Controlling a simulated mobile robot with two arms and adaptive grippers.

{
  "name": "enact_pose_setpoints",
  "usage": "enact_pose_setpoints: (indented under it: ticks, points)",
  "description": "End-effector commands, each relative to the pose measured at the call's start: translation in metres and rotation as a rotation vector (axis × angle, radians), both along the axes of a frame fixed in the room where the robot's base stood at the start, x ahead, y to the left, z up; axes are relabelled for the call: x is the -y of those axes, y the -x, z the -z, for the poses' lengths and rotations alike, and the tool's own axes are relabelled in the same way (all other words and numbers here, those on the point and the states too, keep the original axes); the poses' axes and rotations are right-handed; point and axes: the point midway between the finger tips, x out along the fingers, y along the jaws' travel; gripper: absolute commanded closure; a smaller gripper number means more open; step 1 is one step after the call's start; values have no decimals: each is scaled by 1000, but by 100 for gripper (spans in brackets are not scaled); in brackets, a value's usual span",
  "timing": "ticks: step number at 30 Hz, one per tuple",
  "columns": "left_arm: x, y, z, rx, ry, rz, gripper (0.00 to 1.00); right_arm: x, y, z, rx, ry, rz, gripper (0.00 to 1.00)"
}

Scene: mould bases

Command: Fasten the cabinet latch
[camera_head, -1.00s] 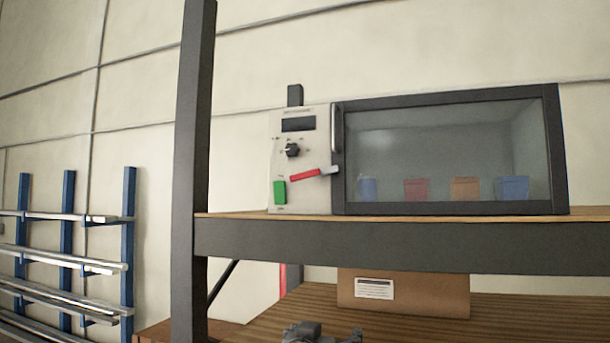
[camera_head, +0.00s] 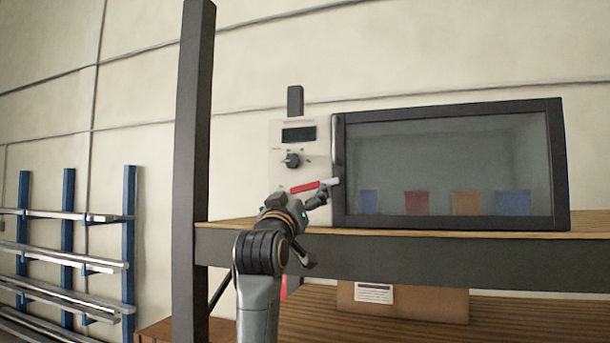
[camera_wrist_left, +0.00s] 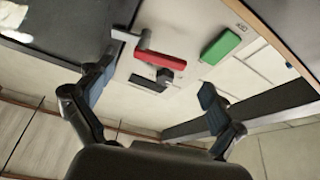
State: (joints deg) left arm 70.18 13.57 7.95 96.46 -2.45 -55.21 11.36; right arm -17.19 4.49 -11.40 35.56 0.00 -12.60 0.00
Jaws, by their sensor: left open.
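The cabinet (camera_head: 450,108) has a dark-framed glass door that looks shut. On its pale control panel (camera_head: 300,150) is the latch, a red lever (camera_head: 306,187) with a grey end that points right and slightly up towards the door frame. The latch also shows in the left wrist view (camera_wrist_left: 160,60), its grey end near the dark door edge. My right gripper is out of view.
The cabinet stands on a wooden shelf with a dark front beam (camera_head: 480,255). A dark post (camera_head: 190,150) rises left of it. A cardboard box (camera_head: 420,303) sits on the shelf below. A green button (camera_wrist_left: 221,45) and a black knob (camera_head: 292,160) are on the panel.

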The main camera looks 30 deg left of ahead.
Motion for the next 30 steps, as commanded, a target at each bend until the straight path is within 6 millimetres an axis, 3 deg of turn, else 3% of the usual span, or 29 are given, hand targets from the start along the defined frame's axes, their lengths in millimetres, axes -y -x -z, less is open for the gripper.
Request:
enact_pose_setpoints:
  ticks: [1, 9, 22, 23, 30]
  points:
    - [-4, -11, -10, -4, 1, 0, 7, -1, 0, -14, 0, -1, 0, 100]
    - [-16, -45, -22, -1, 1, -1, 7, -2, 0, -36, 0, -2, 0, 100]
    - [-19, -54, -22, 1, 0, 0, 7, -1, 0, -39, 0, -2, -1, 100]
    - [-18, -54, -23, 1, 0, 0, 9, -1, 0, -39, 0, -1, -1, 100]
    - [-19, -54, -22, 1, -1, -1, 58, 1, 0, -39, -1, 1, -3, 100]
